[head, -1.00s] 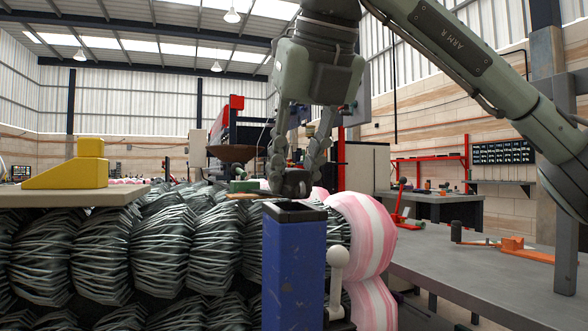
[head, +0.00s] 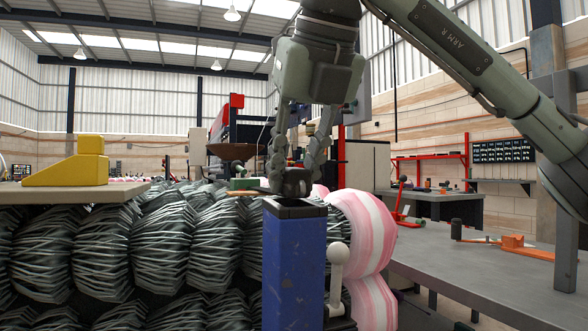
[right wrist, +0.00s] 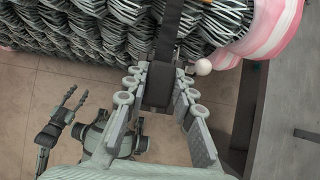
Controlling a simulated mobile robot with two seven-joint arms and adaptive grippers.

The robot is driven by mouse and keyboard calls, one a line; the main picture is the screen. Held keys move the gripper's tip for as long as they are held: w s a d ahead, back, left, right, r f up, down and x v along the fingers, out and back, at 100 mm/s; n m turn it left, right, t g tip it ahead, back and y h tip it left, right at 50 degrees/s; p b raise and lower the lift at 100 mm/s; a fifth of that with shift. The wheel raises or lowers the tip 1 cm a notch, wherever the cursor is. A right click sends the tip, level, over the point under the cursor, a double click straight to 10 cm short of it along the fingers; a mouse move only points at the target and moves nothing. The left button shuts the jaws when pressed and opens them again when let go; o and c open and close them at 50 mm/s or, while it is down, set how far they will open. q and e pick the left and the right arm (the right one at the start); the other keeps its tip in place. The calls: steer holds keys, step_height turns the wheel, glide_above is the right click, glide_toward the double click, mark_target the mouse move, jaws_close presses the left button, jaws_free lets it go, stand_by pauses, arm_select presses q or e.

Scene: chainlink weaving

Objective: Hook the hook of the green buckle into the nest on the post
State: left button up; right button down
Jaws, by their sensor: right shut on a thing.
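The blue post (head: 294,270) stands upright in the head view, with a dark frame, the nest (head: 296,207), at its top. My right gripper (head: 291,180) points down just above the post. It is shut on a dark piece (head: 290,187), also between the fingers in the right wrist view (right wrist: 158,85). A black strap (right wrist: 172,35) runs up from that piece. I see no green on it, and its hook is hidden. A small green object (head: 243,184) shows left of the fingers. My left gripper (right wrist: 72,115) shows at the left of the wrist view, fingers spread and empty.
A white ball-ended lever (head: 338,254) sits right of the post. Wire-mesh rolls (head: 165,250) fill the left, beside a pink-and-white striped roll (head: 365,235). A yellow stepped block (head: 75,172) stands on a board at left. A grey bench (head: 480,270) lies at right.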

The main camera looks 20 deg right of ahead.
steer(key=shift+f+b, duration=0.4)
steer(key=shift+f, duration=0.15)
steer(key=c, duration=1.2)
jaws_free()
steer(key=v, duration=1.2)
